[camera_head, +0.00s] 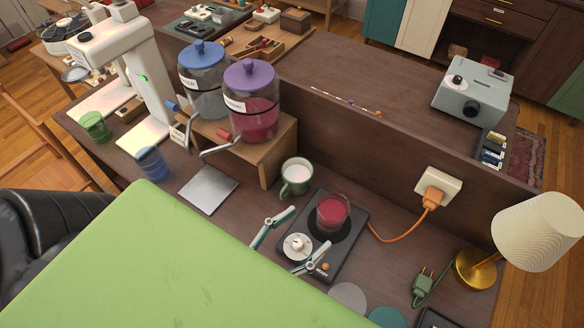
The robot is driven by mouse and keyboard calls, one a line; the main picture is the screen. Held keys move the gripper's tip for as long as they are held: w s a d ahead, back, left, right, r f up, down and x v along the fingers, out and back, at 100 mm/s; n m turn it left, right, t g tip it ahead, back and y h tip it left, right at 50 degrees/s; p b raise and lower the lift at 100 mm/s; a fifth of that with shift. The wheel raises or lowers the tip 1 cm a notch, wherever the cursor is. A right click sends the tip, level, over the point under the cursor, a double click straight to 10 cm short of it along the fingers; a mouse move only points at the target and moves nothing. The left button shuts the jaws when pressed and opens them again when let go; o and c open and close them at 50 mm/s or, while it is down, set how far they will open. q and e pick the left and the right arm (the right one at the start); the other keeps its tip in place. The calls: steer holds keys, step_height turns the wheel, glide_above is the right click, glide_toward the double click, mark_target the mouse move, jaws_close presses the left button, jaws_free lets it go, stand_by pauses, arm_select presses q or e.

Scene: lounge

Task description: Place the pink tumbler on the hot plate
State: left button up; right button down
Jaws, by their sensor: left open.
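The pink tumbler (332,213), a clear cup with pink-red contents, stands upright on the dark round disc of the black hot plate (347,250). It appears to rest on the surface. My left gripper (308,228) is open, with its two white and teal fingers spread apart at the plate's near left side. The fingertips point toward the tumbler and appear apart from it. A white round knob-like part (297,246) shows between the fingers. My right gripper is not in view.
A green mug (296,177) stands just behind the left finger. Two lidded dispensers (254,110) stand on a wooden stand at left. An orange cord runs from the hot plate to a wall socket (437,187). A lamp (537,232) stands at right.

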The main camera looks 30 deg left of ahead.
arm_select(q)
steer(key=shift+v, duration=1.4)
